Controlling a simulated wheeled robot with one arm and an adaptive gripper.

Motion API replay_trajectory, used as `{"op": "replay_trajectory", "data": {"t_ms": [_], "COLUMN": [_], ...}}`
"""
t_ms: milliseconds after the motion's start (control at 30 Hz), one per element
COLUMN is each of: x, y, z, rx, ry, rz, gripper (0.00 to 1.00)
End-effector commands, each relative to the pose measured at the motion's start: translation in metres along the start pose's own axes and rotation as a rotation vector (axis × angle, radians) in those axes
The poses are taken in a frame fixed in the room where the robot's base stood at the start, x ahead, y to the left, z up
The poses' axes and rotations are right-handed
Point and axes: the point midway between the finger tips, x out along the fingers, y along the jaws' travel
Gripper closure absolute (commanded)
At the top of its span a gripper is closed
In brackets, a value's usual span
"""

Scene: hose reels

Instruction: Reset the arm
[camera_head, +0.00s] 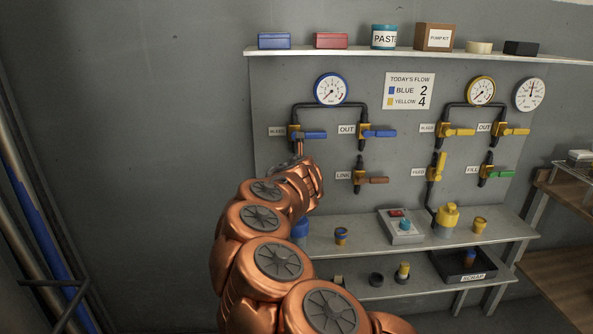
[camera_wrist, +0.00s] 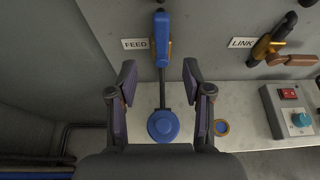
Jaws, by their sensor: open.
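My copper arm (camera_head: 262,220) reaches up from the bottom of the head view toward the blue side of the wall panel. It hides most of my gripper there. In the wrist view my gripper (camera_wrist: 159,68) is open, with nothing gripped. A blue FEED lever (camera_wrist: 162,38) points down on the wall, beyond and between the fingertips, apparently clear of them. A blue-capped container (camera_wrist: 163,125) stands on the shelf below it, seen between the fingers. In the head view the arm partly covers this blue container (camera_head: 300,229).
The LINK valve (camera_head: 371,180) is right of my arm, with blue-handled valves (camera_head: 378,133) above. A control box (camera_head: 401,226), small cups and a yellow container (camera_head: 446,218) stand on the work shelf (camera_head: 360,251). An upper shelf (camera_head: 420,54) holds boxes. Bare wall lies left.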

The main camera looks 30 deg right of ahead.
Motion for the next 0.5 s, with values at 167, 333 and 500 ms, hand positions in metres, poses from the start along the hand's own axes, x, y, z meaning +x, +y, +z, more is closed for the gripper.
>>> {"op": "replay_trajectory", "data": {"t_ms": [167, 333, 500], "x": [0.000, 0.000, -0.012], "y": [0.000, 0.000, -0.005], "z": [0.000, 0.000, 0.022], "rx": [0.000, 0.000, 0.067], "ry": [0.000, 0.000, -0.044], "rz": [0.000, -0.001, -0.032], "gripper": [0.50, 0.50, 0.50]}}
